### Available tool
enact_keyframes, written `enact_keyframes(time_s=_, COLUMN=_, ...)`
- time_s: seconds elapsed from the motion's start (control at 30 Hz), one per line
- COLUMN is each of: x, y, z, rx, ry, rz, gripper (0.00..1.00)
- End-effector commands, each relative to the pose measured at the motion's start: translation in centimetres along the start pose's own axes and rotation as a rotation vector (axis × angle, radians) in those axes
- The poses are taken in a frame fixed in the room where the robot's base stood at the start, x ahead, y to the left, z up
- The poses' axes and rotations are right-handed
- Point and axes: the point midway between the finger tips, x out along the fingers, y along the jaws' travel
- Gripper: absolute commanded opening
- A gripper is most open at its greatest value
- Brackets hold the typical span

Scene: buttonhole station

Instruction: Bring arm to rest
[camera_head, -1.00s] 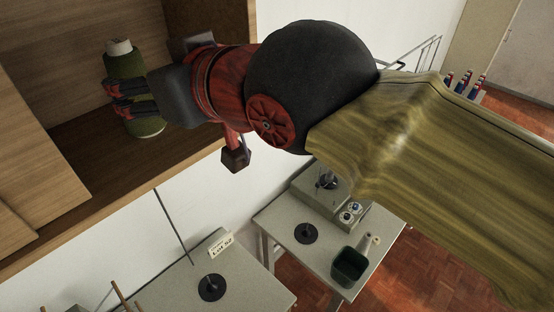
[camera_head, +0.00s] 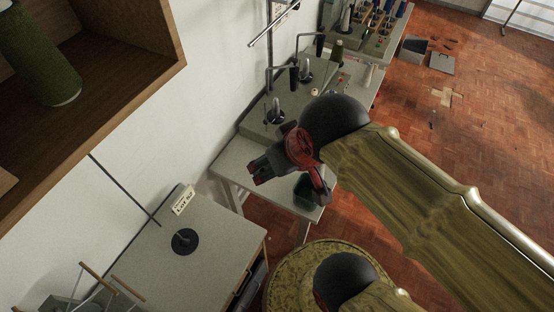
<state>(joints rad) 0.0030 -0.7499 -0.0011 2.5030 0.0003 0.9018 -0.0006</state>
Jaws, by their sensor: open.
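My gripper (camera_head: 262,171) is at the end of my arm, in the middle of the picture, above the far grey table. It points left and down toward the white wall, its dark fingers apart with nothing seen between them. My black wrist ball and yellow-brown arm reach in from the lower right. A green thread cone (camera_head: 40,55) stands in the wooden wall shelf at the upper left, well away from my gripper. The cone's top is cut off by the picture edge.
Sewing machines and thread spools stand on tables at the back. A dark green bin (camera_head: 305,192) is partly behind my gripper. The red parquet floor is mostly open at right.

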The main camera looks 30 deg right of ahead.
Motion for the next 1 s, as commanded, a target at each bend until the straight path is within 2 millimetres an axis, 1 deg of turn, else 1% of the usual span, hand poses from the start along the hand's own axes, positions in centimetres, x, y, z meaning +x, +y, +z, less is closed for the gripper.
enact_keyframes(time_s=0.17, x=0.0, y=-0.1, z=-0.1, rx=-0.001, ry=0.002, rz=-0.001, gripper=0.66)
enact_keyframes(time_s=0.27, x=0.3, y=-0.1, z=0.1, rx=-0.002, ry=0.003, rz=-0.001, gripper=0.66)
enact_keyframes(time_s=0.37, x=1.2, y=-0.1, z=0.5, rx=-0.002, ry=0.003, rz=-0.001, gripper=0.66)
enact_keyframes(time_s=0.43, x=2.2, y=-0.1, z=1.1, rx=-0.002, ry=0.003, rz=-0.001, gripper=0.66)
enact_keyframes(time_s=0.57, x=4.9, y=-0.1, z=2.5, rx=-0.002, ry=0.003, rz=-0.001, gripper=0.66)
enact_keyframes(time_s=0.7, x=8.4, y=-0.1, z=4.3, rx=-0.002, ry=0.003, rz=-0.001, gripper=0.66)
enact_keyframes(time_s=1.0, x=15.5, y=-0.1, z=8.1, rx=-0.002, ry=0.003, rz=-0.001, gripper=0.66)
